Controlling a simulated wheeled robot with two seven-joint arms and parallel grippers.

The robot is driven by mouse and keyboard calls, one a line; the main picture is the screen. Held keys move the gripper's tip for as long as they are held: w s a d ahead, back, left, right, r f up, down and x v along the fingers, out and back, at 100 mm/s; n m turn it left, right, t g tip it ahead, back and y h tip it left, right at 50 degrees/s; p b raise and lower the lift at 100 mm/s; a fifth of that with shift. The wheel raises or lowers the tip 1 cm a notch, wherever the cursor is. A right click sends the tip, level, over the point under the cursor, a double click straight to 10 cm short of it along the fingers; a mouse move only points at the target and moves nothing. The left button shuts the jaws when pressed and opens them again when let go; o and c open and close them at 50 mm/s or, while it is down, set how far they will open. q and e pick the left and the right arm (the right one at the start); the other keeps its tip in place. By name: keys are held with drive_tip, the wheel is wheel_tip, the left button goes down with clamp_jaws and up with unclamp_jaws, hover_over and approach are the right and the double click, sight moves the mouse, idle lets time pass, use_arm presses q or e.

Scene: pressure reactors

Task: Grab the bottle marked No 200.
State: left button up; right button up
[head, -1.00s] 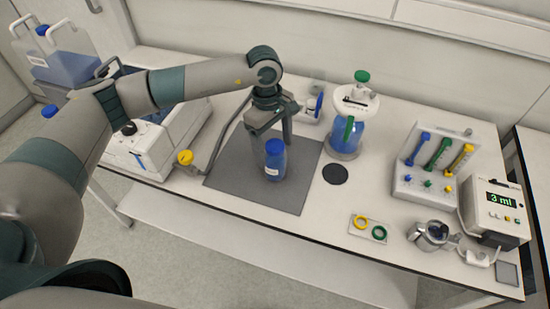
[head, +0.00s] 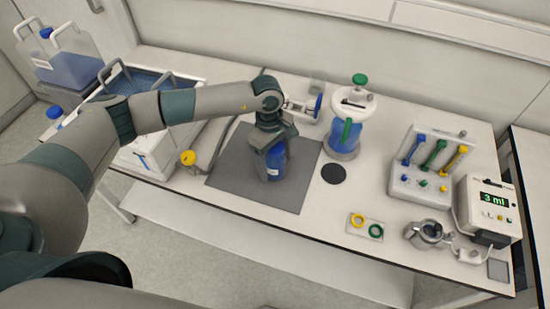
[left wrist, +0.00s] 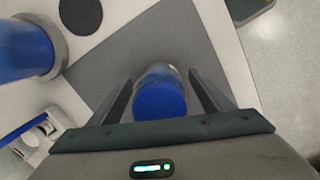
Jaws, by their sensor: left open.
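A blue bottle (head: 274,164) with a blue cap and a white label stands upright on the dark grey mat (head: 228,172). The label's text is too small to read. My left gripper (head: 268,155) is directly over the bottle with its fingers down around its upper part. In the left wrist view the blue cap (left wrist: 160,97) lies between the two open fingers of the left gripper (left wrist: 160,92), with a small gap showing at each side. The gripper hides part of the bottle in the head view. My right gripper is not in view.
A blue vessel with a green handle (head: 345,135) and a black disc (head: 334,174) stand right of the mat. A yellow knob (head: 187,158) is at its left. A rack (head: 432,165), a "3 ml" device (head: 489,205) and a metal jug (head: 428,232) are further right.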

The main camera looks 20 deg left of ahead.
use_arm(q)
drive_tip(key=shift+d+f, duration=0.15)
drive_tip(key=shift+f, duration=1)
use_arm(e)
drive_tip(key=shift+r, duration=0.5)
use_arm(q)
drive_tip(key=c, duration=1.5)
drive_tip(key=shift+r, duration=0.1)
